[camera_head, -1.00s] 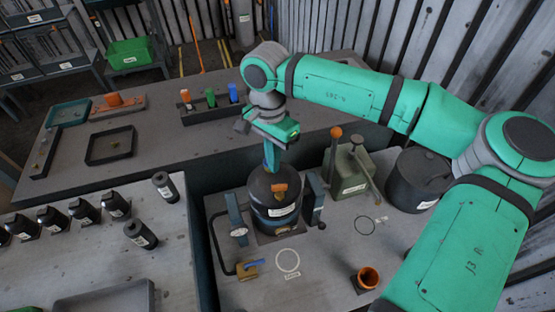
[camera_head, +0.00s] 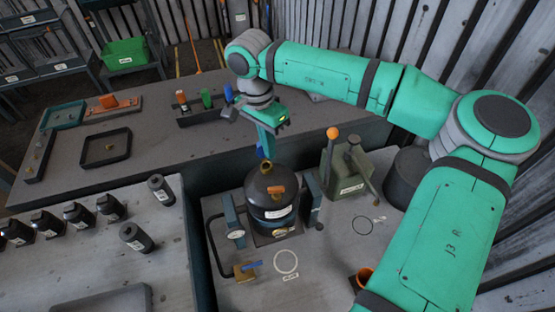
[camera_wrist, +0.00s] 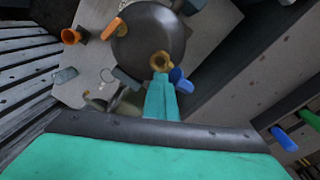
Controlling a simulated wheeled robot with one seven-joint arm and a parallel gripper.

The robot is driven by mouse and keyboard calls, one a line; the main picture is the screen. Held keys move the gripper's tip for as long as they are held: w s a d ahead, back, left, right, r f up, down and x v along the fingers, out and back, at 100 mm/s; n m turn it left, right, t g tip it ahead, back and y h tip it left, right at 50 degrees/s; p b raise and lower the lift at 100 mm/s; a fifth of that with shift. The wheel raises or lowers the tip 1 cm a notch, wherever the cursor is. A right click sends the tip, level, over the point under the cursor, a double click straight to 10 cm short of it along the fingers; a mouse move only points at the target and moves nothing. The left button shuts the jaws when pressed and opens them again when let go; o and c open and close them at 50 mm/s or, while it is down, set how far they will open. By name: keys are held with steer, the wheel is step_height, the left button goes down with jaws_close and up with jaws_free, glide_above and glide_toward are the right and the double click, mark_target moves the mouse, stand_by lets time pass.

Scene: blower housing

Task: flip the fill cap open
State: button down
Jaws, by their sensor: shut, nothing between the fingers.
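The dark round tank (camera_head: 285,187) stands in a bracket on the near bench, and its dome fills the top of the wrist view (camera_wrist: 143,30). A brass fill neck (camera_wrist: 160,60) shows at the dome's edge as a ring with a darker middle. A blue cap piece (camera_wrist: 178,78) sits beside the neck, off its mouth; it also shows at the tank's back edge (camera_head: 265,166) in the head view. My gripper (camera_wrist: 161,80) is shut and empty, its tips close to the neck and cap. I cannot tell whether they touch. An orange piece (camera_head: 276,190) is on the dome.
A green-grey block with an orange-knobbed lever (camera_head: 332,134) stands right of the tank. A blue-handled brass valve (camera_head: 246,270) and an orange cup (camera_head: 363,277) are in front. Black bottles (camera_head: 133,237) stand on the left bench. A marked circle (camera_head: 286,262) is bare.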

steer(key=a, duration=0.1)
steer(key=a+r, duration=0.1)
steer(key=a+r+y, duration=0.1)
steer(key=shift+w+t, duration=0.3)
steer(key=shift+w, duration=0.1)
steer(key=s+r, duration=0.1)
steer(key=d+r, duration=0.1)
steer(key=r, duration=0.1)
steer(key=shift+s+d, duration=0.15)
steer(key=shift+s, duration=0.25)
steer(key=shift+s+d+r, duration=0.1)
steer(key=shift+d+r, duration=0.1)
steer(key=shift+r, duration=0.3)
steer(key=shift+s+d+r, duration=0.1)
steer(key=shift+d+r, duration=0.1)
steer(key=shift+r, duration=0.3)
steer(key=shift+w, duration=0.1)
